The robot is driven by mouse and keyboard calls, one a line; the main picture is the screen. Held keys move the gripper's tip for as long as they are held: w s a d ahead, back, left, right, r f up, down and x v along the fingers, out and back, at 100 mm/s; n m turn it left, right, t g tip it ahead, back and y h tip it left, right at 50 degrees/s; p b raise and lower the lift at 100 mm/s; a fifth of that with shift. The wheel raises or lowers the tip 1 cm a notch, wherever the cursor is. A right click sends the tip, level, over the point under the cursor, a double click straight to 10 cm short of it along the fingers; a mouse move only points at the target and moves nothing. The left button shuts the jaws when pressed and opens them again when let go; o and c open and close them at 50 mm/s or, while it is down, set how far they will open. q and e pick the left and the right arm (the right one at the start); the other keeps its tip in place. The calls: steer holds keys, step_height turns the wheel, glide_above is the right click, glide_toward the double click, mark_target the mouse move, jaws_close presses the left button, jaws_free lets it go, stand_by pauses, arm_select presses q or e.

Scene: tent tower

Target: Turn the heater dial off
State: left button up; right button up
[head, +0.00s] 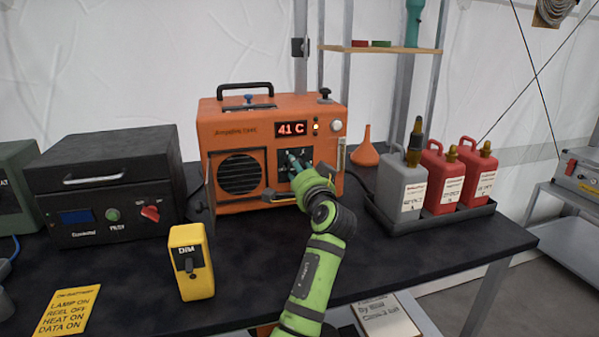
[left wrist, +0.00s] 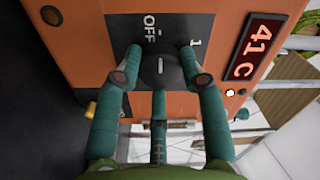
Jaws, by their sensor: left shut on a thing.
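The orange heater (head: 215,125) stands on the dark table, its red display (head: 291,129) reading 41 C. Its black dial (left wrist: 160,72) sits on a dark panel with the labels OFF (left wrist: 150,28) and 1 (left wrist: 194,43). A short white mark on the dial runs up and down in the left wrist view; which label it points at is not clear. My left gripper (left wrist: 160,58) has teal fingers shut on the dial from both sides, with a third finger below. In the head view my left gripper (head: 293,163) covers most of the dial. My right gripper is not in view.
A black box (head: 105,180) with a red knob stands left, a yellow DIM box (head: 190,262) in front. A yellow note (head: 67,311) lies at front left. Right of the heater are an orange funnel (head: 365,150) and a tray (head: 432,219) of bottles.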

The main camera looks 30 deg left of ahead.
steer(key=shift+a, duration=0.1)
arm_select(q)
steer(key=o, duration=1.1)
steer(key=shift+c, duration=0.2)
steer(key=shift+o, duration=0.4)
steer(key=shift+s+a, duration=0.1)
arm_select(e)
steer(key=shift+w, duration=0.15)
arm_select(q)
steer(key=v, duration=1.2)
